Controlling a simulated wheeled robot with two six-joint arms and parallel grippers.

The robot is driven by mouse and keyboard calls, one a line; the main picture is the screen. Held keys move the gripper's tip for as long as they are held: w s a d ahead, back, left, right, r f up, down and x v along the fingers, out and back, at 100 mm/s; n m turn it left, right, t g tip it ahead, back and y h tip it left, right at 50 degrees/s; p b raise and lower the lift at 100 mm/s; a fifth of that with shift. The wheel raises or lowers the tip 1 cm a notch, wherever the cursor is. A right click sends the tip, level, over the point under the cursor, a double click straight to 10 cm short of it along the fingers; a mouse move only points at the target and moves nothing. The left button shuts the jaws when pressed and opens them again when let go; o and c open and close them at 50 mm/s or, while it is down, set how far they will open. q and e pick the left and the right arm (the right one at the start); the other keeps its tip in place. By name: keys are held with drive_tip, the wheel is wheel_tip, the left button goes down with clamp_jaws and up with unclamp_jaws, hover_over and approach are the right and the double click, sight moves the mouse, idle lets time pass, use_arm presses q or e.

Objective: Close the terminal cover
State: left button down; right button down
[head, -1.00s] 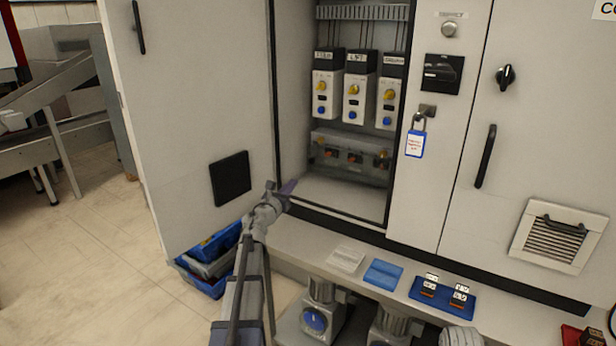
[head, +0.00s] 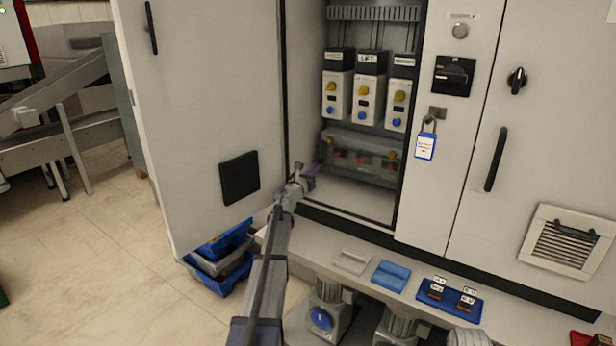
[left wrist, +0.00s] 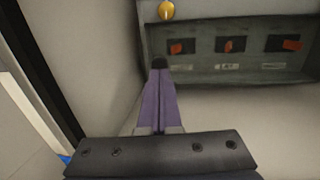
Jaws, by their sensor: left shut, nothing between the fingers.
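The terminal box (head: 362,160) sits low inside the open cabinet, behind what looks like a clear cover. In the left wrist view the box is a grey housing (left wrist: 205,76) with three dark windows and orange-red parts inside. I cannot tell how far the cover is swung. My left gripper (head: 310,170) is at the cabinet opening, to the lower left of the box. Its purple fingers (left wrist: 159,66) are shut and empty, with the dark tip overlapping the left end of the housing in the wrist view. Contact cannot be told.
The cabinet door (head: 215,100) stands open on the left. Three drive units (head: 368,98) hang above the box. A padlock with a tag (head: 426,145) hangs right of the opening. The ledge below holds a blue block (head: 391,275) and a blue tray (head: 449,303).

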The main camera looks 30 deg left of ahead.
sight(319, 162)
use_arm(q)
drive_tip(key=shift+w+a, duration=0.1)
drive_tip(key=shift+w, duration=0.85)
drive_tip(key=w, duration=0.3)
drive_tip(key=shift+w+a, duration=0.15)
drive_tip(key=shift+a, duration=0.25)
drive_tip(key=shift+w+a, duration=0.1)
drive_tip(key=shift+w, duration=0.25)
drive_tip(key=shift+s+r, duration=0.1)
